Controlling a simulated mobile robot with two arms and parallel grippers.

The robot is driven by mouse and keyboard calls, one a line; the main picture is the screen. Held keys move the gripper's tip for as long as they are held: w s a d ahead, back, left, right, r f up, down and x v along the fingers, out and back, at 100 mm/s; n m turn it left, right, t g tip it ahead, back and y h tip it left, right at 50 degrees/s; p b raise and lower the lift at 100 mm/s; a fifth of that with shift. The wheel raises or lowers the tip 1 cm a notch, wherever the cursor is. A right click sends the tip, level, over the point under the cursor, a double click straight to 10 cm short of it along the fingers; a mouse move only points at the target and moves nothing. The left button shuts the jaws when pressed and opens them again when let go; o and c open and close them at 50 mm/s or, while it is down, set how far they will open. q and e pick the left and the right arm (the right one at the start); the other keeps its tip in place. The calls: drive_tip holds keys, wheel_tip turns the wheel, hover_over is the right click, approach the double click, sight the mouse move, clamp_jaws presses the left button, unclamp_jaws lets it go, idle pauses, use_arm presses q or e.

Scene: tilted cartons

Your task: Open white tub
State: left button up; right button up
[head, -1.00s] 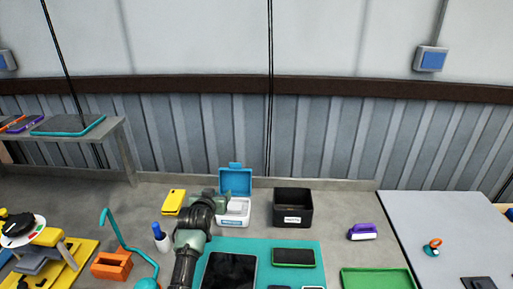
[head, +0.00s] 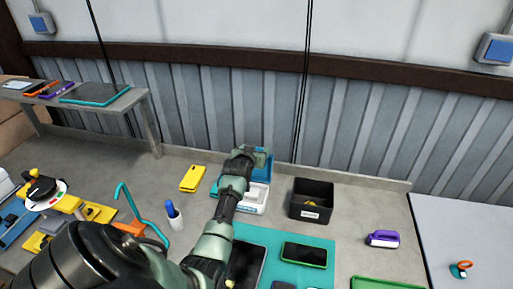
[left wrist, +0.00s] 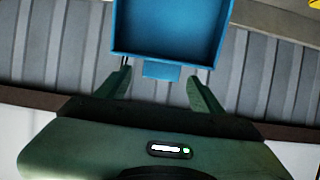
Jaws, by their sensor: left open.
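The white tub (head: 258,201) stands on the bench at the back, partly hidden by my left arm. Its blue lid (head: 263,163) stands raised at the tub's back, so the tub is open. My left gripper (head: 250,152) is up at the lid's top edge and covers part of it. In the left wrist view the blue lid (left wrist: 172,28) fills the top, and its small tab points down between the spread fingers of the left gripper (left wrist: 160,82). The jaws are open, with a gap on both sides of the tab. My right gripper is not in view.
A black bin (head: 311,201) with something yellow inside stands right of the tub. A yellow case (head: 192,178) lies to its left. A teal mat (head: 322,277) with a tablet and phones lies in front. The corrugated wall (head: 350,130) is close behind.

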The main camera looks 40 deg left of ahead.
use_arm(q)
drive_tip(key=shift+w+a+f, duration=0.2)
drive_tip(key=shift+w+a, duration=0.1)
drive_tip(key=shift+w, duration=0.2)
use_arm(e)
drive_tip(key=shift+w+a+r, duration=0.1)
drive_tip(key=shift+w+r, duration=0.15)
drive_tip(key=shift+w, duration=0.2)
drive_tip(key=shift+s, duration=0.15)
